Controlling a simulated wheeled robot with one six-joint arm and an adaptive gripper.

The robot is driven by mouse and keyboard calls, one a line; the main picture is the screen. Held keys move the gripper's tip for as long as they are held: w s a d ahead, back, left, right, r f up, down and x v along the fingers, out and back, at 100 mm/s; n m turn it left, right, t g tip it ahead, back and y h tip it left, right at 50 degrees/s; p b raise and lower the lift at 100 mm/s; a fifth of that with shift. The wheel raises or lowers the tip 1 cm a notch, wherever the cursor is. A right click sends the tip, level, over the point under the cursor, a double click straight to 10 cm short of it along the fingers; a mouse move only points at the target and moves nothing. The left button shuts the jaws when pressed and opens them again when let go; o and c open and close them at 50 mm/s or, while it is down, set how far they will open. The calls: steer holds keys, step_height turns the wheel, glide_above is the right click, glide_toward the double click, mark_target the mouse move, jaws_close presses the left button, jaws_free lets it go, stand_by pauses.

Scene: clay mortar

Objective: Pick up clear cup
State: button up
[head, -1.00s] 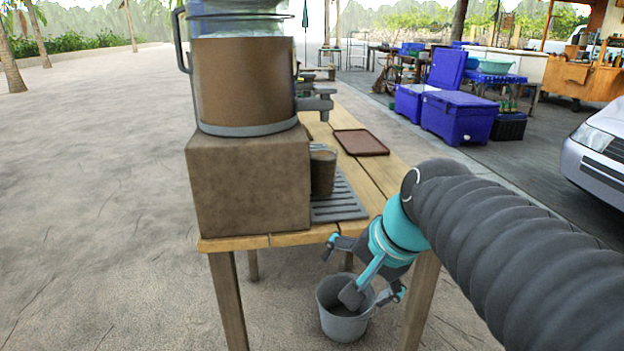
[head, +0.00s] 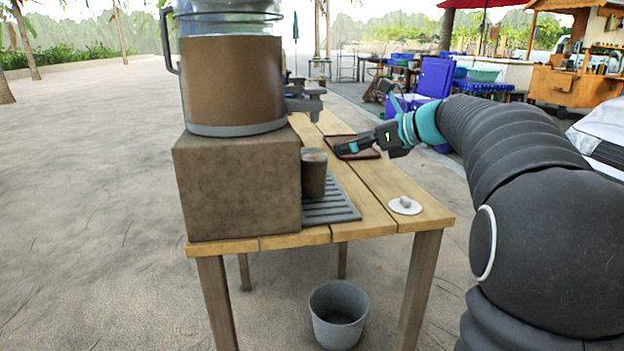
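The cup (head: 313,174) stands upright on the grey slatted drip tray (head: 334,209), close to the right side of the brown block. It looks see-through with brown contents, and its left edge is partly hidden by the block. My gripper (head: 365,118) is above the table's far part, to the right of and beyond the cup. Its fingers are spread apart, one pointing left and one pointing up. Nothing shows between them, and it is apart from the cup.
A large dispenser (head: 232,85) sits on the brown block (head: 236,190). A brown tray (head: 360,155) lies beneath my gripper. A white disc (head: 405,205) with a small grey knob lies at the table's (head: 385,226) front right. A bucket (head: 339,308) stands on the ground below.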

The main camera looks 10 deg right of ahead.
mark_target(313, 152)
steer(key=x, duration=1)
steer(key=shift+w+a+f, duration=0.15)
steer(key=shift+w+a, duration=0.05)
steer(key=shift+a, duration=0.05)
steer(key=c, duration=1.9)
